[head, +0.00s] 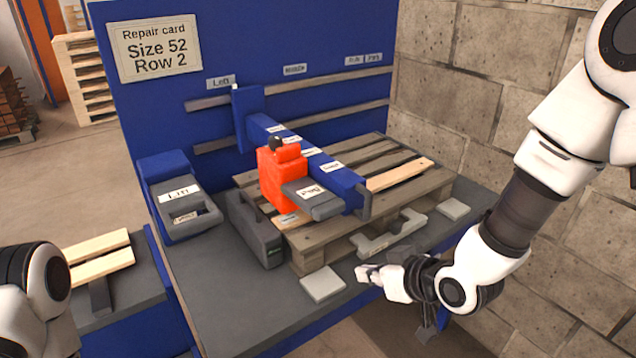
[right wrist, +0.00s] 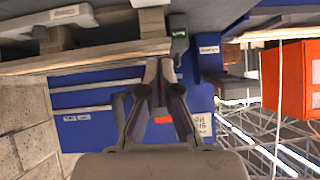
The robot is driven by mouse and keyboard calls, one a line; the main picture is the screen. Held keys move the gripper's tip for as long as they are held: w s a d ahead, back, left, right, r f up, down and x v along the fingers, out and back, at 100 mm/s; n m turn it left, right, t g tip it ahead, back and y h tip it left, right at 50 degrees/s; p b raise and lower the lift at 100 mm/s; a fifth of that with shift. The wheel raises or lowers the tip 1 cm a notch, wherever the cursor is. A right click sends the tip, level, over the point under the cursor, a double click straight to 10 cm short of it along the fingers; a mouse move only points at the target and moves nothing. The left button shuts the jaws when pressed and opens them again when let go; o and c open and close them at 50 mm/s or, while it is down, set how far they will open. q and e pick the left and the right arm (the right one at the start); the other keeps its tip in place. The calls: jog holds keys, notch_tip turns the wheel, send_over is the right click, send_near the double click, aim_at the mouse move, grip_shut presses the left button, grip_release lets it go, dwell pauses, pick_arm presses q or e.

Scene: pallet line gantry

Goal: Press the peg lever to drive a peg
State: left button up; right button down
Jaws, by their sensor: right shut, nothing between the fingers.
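The orange-red carriage (head: 282,180) sits on the blue gantry beam (head: 315,160) above the wooden pallet (head: 410,198). A grey lever-like arm (head: 323,208) with a small white label juts from the carriage toward the front right; its lettering is too small to read surely. My right gripper (head: 368,273) is shut and empty near the bench's front edge, low and to the right of the lever, apart from it. In the right wrist view its fingers (right wrist: 160,75) are together in front of the pallet. My left arm shows at the lower left, but its gripper is out of view.
A blue and grey box (head: 180,195) stands on the bench left of the pallet, beside a grey case (head: 254,228). Pale pads (head: 323,284) lie at the front. A "Repair card, Size 52, Row 2" sign (head: 155,48) hangs on the blue panel. A block wall (head: 500,70) bounds the right.

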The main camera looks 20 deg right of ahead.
notch_tip(320, 180, up, 17)
jog(key=w+t, duration=0.2)
jog(key=t, duration=0.2)
jog(key=p, duration=0.9)
send_near(311, 196)
jog(key=w+r, duration=0.3)
jog(key=r, duration=0.1)
pick_arm(q)
notch_tip(311, 196, up, 10)
jog(key=shift+w+a+p, duration=0.2)
jog(key=shift+w+p, duration=0.1)
jog(key=shift+p, duration=0.1)
pick_arm(e)
jog(key=shift+y, duration=0.4)
jog(key=f, duration=0.4)
jog(key=shift+s+d+f, duration=0.15)
jog(key=shift+d+f, duration=0.05)
pick_arm(q)
jog(key=shift+r, duration=0.1)
